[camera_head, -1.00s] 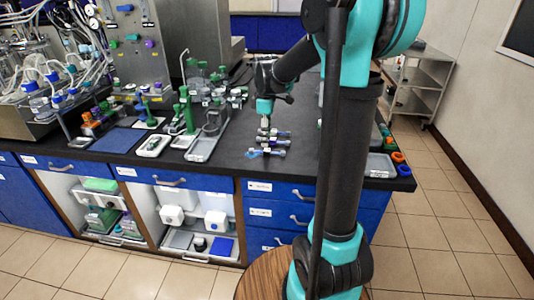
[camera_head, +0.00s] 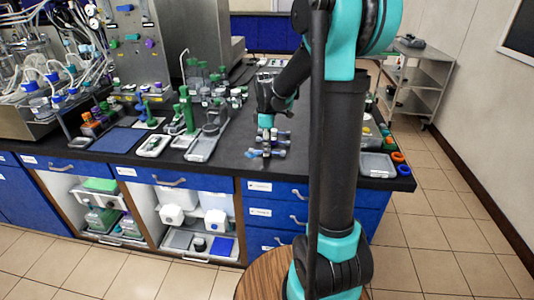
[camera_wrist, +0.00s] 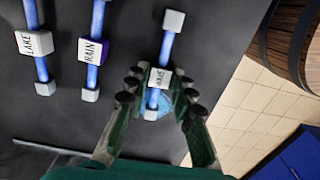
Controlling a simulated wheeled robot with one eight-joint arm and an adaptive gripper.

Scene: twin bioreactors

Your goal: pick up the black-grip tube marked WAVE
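In the wrist view, a blue tube with pale end caps (camera_wrist: 166,46) lies on the dark bench. Its white label looks to read WAVE; the colour of its grip is hard to tell. My gripper (camera_wrist: 163,92) is open, with its green, dark-knuckled fingers on either side of this tube around the label. I see a gap between the fingers and the tube. In the head view, my gripper (camera_head: 267,132) points down just over the small group of tubes (camera_head: 266,153), where the single tubes are too small to tell apart.
Left of it in the wrist view lie a RAIN tube (camera_wrist: 94,48) with a purple-blue grip and a LAKE tube (camera_wrist: 36,43). A wooden round top (camera_wrist: 291,45) is at the upper right. In the head view, a grey tray (camera_head: 376,165) sits right of my arm; racks stand left.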

